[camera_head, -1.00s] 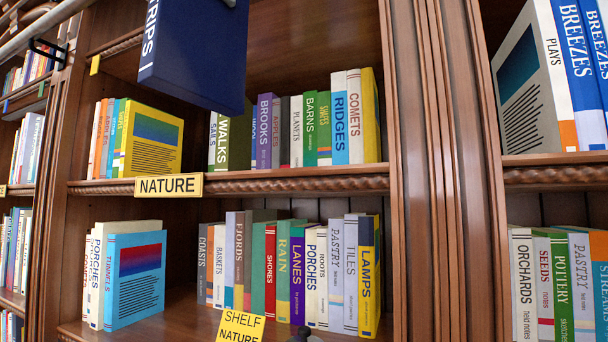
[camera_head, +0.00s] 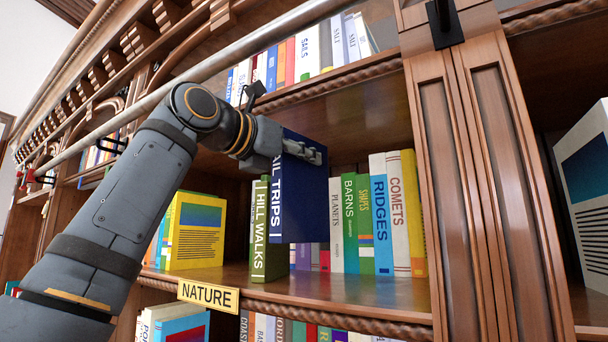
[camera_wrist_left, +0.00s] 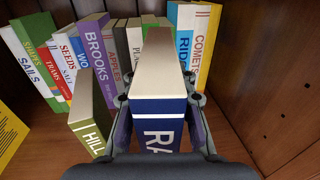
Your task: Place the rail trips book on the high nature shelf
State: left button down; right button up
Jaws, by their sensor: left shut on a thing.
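The rail trips book (camera_head: 299,198) is dark blue with white spine lettering. My left gripper (camera_head: 303,152) is shut on its upper part and holds it upright in front of the nature shelf's row of books. In the left wrist view the book (camera_wrist_left: 159,105) sits between the fingers of the gripper (camera_wrist_left: 158,112), its pale page edges facing the camera. The nature shelf (camera_head: 340,290) carries a yellow NATURE label (camera_head: 208,294). The green Hill Walks book (camera_head: 268,235) stands just left of the held book; I cannot tell if they touch. My right gripper is out of view.
Several books, such as Ridges (camera_head: 382,220) and Comets (camera_head: 402,215), stand along the shelf to the right. A yellow book (camera_head: 194,230) faces out at the left. A metal rail (camera_head: 255,53) crosses above. A wooden pillar (camera_head: 490,190) bounds the bay at right.

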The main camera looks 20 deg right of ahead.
aim_at(308, 196)
pick_arm(q)
jog(key=w+d+f, duration=0.2)
jog(key=w, duration=0.1)
jog(key=shift+d+f, duration=0.15)
jog(key=shift+f, duration=0.2)
jog(key=shift+d+f, duration=0.1)
jog(key=shift+f, duration=0.15)
jog(key=f, duration=0.1)
jog(key=f+b, duration=0.1)
jog(key=f, duration=0.1)
jog(key=shift+a, duration=0.3)
jog(key=shift+d+f, duration=0.1)
jog(key=shift+w+f, duration=0.15)
jog(key=shift+f, duration=0.35)
jog(key=c, duration=1.1)
grip_release()
jog(key=shift+r, duration=0.1)
jog(key=shift+d, duration=0.15)
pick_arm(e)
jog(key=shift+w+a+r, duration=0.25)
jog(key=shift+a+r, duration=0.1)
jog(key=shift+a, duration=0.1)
